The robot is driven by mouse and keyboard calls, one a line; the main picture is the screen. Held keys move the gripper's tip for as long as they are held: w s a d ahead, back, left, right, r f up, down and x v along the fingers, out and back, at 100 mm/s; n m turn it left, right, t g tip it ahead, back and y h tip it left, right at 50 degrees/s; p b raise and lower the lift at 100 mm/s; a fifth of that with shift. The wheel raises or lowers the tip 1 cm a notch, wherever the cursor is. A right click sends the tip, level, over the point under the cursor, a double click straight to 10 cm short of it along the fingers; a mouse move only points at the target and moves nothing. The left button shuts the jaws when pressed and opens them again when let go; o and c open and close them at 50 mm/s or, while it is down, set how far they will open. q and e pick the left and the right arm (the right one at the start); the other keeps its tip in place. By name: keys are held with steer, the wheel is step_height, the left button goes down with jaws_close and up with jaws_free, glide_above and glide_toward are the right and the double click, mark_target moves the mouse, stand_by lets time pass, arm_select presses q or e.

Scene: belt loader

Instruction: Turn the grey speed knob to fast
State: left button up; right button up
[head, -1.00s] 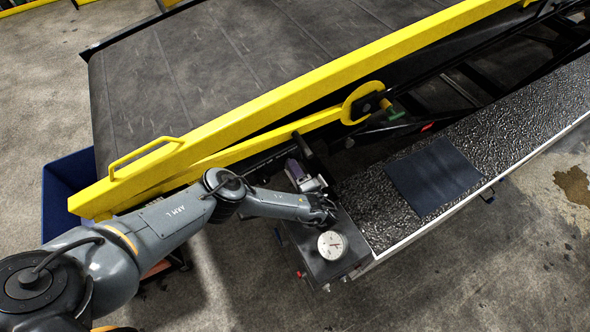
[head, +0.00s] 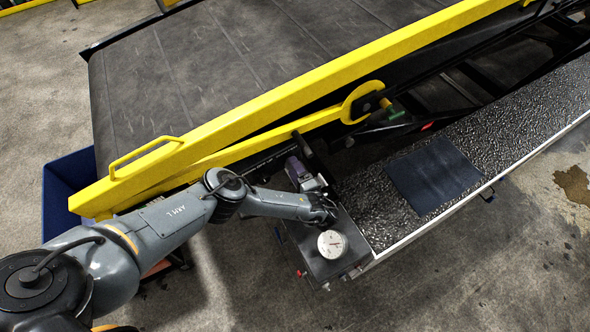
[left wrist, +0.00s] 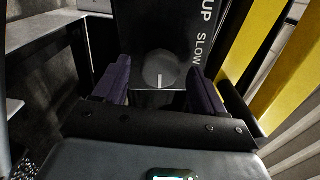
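The grey speed knob (left wrist: 160,70) shows in the left wrist view on a black panel (left wrist: 150,25). Its white pointer line points down in that picture, and the word SLOW is printed to its right. My left gripper (left wrist: 160,84) has its two purple fingers apart, one on each side of the knob, with a gap visible on both sides. In the head view my left gripper (head: 299,170) is at the panel beside the yellow rail, and the knob is hidden there. My right gripper is not in view.
A yellow rail (head: 290,98) runs close beside my left arm, along the dark belt (head: 200,70). A round white gauge (head: 332,244) sits on a grey box (head: 308,262) near my wrist. A textured platform (head: 490,145) with a dark mat (head: 433,175) lies to the right.

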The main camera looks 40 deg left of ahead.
arm_select(q)
steer(key=p+v, duration=0.1)
steer(key=v, duration=1)
steer(key=shift+p, duration=0.3)
steer(key=shift+s+a+f, duration=0.1)
steer(key=shift+a, duration=0.05)
